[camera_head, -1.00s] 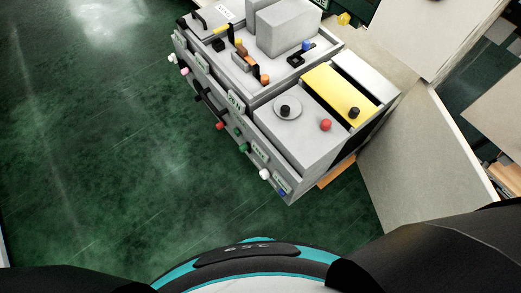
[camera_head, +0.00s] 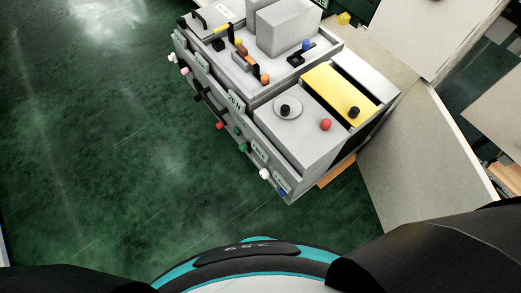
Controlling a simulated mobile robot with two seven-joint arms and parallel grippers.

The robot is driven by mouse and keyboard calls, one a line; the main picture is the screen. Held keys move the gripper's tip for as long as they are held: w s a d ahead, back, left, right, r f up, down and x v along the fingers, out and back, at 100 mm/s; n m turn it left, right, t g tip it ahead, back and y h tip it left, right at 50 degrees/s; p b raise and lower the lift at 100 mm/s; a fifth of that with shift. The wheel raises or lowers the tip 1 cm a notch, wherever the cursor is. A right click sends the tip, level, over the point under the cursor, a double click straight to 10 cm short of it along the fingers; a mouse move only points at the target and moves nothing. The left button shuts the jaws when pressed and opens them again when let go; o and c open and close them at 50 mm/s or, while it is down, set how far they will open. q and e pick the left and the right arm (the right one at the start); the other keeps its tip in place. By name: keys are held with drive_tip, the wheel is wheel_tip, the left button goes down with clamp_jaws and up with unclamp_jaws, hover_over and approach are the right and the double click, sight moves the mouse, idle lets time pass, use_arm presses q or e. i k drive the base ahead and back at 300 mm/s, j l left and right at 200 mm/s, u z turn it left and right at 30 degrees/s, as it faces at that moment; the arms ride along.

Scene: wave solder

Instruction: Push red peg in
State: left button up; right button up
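A grey machine (camera_head: 293,140) stands at the upper middle of the head view, its top and front side showing. A red knob (camera_head: 325,124) sits on its top, near the yellow panel. A second red peg (camera_head: 220,125) sticks out from the front side, below the black handle area. I cannot tell from the view which of the two is the task's red peg, or how far either is pushed in. Neither of my grippers is in view; only my dark arm parts show at the bottom corners.
The front side also carries a green peg (camera_head: 243,147), a white peg (camera_head: 265,174) and a blue peg (camera_head: 282,192). A yellow panel (camera_head: 328,83) and a round dial (camera_head: 288,107) are on top. Pale boards stand at the right. The green floor (camera_head: 110,150) at left is clear.

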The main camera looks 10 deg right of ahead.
sight(326, 125)
drive_tip(key=i+l+z, duration=0.1)
drive_tip(key=z, duration=0.9)
drive_tip(key=u, duration=1.3)
drive_tip(key=z, duration=1.3)
drive_tip(key=i+l+u, duration=0.1)
